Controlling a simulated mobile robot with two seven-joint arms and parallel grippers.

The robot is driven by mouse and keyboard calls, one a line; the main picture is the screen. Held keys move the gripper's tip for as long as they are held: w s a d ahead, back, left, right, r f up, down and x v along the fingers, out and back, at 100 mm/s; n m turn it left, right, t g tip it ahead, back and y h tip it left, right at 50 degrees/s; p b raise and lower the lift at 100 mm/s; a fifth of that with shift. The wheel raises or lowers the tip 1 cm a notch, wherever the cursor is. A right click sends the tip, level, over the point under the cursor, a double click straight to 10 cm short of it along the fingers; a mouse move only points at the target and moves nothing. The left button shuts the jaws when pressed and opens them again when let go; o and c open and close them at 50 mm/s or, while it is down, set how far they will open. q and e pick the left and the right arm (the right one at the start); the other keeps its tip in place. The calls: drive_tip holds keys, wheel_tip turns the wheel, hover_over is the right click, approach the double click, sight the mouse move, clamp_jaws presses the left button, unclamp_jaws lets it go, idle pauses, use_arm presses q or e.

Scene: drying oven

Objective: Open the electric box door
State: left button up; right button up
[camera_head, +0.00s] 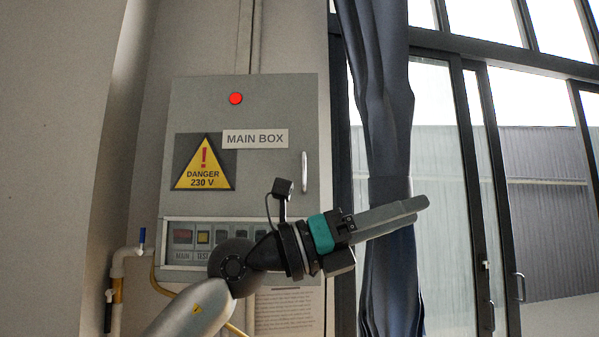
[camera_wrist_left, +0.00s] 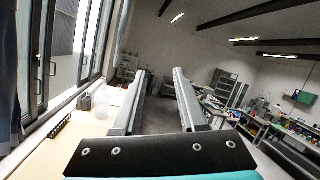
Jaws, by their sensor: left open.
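The grey electric box (camera_head: 240,105) hangs on the wall left of centre in the head view. Its door looks shut, with a red light, a yellow danger sign and a "MAIN BOX" label. A light vertical handle (camera_head: 304,172) is at the door's right edge. My left gripper (camera_head: 420,210) is to the right of the box and below the handle, apart from it, pointing right in front of the curtain. In the left wrist view its two fingers (camera_wrist_left: 160,100) are spread with nothing between them. My left arm hides part of the lower switch panel (camera_head: 182,236). My right gripper is not in view.
A dark blue curtain (camera_head: 377,120) hangs right of the box, beside large glass windows and doors (camera_head: 440,150). Pipes (camera_head: 118,275) run at the lower left. The left wrist view shows a room with a light counter (camera_wrist_left: 50,150) and cluttered benches (camera_wrist_left: 250,125).

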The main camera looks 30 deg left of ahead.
use_arm(q)
drive_tip(key=s+a+r+n+t+y, duration=0.1)
drive_tip(key=a+r+n+t+y, duration=0.1)
drive_tip(key=a+r+y, duration=0.45)
drive_tip(key=s+a+r+n+t+y, duration=0.15)
drive_tip(key=a+y, duration=0.25)
drive_tip(key=a, duration=0.5)
drive_tip(key=a+r+n+t+y, duration=0.25)
drive_tip(key=a+y, duration=0.25)
drive_tip(key=a, duration=0.3)
drive_tip(key=p, duration=0.5)
approach(299, 167)
drive_tip(key=w+d, duration=0.1)
drive_tip(key=w, duration=0.1)
drive_tip(key=w+d+f, duration=0.1)
drive_tip(key=w+d, duration=0.1)
drive_tip(key=w, duration=0.1)
drive_tip(key=shift+w+d+f, duration=0.2)
drive_tip(key=shift+w+d, duration=0.15)
clamp_jaws()
